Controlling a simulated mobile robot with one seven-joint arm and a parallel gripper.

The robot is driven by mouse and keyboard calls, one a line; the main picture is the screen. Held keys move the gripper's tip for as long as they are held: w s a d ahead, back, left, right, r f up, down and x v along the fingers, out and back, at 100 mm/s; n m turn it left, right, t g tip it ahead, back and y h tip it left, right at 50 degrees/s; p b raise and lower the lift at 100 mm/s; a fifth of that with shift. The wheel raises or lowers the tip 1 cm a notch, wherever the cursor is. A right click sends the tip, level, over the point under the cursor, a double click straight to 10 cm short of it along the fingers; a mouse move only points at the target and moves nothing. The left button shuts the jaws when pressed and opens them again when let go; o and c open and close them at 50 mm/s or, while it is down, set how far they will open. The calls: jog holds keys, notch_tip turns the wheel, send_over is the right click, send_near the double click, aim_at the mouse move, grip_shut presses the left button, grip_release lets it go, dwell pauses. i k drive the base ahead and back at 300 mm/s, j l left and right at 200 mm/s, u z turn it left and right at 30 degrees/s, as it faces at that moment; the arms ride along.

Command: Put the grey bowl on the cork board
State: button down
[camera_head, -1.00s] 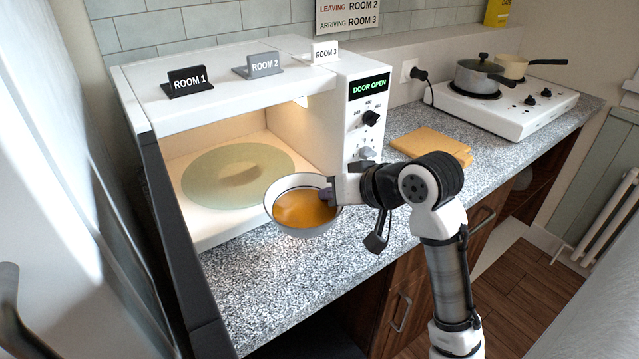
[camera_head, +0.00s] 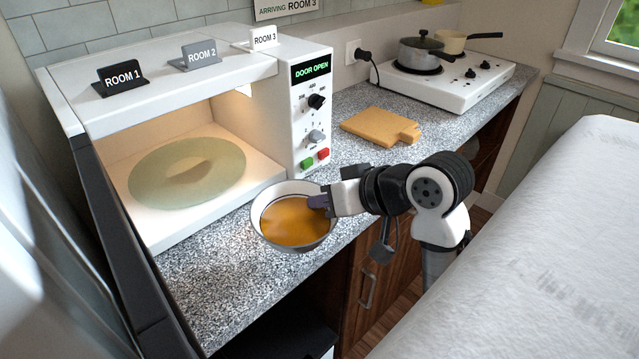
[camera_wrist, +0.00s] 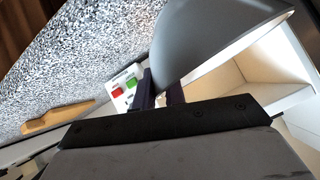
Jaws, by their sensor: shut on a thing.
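The grey bowl (camera_head: 276,240), with an orange-brown liquid in it, is held up in front of the open microwave, over the front part of the counter. My gripper (camera_head: 320,202) is shut on the right side of its rim. In the wrist view the bowl's grey outer side (camera_wrist: 205,40) fills the upper middle, with the fingers (camera_wrist: 160,92) at its edge. The cork board (camera_head: 378,126) lies flat on the counter to the right of the microwave, with nothing on it. Its edge also shows in the wrist view (camera_wrist: 58,117).
The microwave (camera_head: 280,130) stands open, with a glass turntable (camera_head: 188,172) inside. A white hob (camera_head: 455,88) with a lidded pot (camera_head: 420,55) and a pan (camera_head: 449,41) stands behind the board. Speckled counter (camera_head: 225,285) is free in front. A white surface (camera_head: 530,240) is at right.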

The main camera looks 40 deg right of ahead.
aim_at(379, 122)
jog(key=z, duration=1.15)
jog(key=i+l+z, duration=0.15)
jog(key=i+l, duration=0.15)
jog(key=i+l+z, duration=0.15)
jog(key=i, duration=0.3)
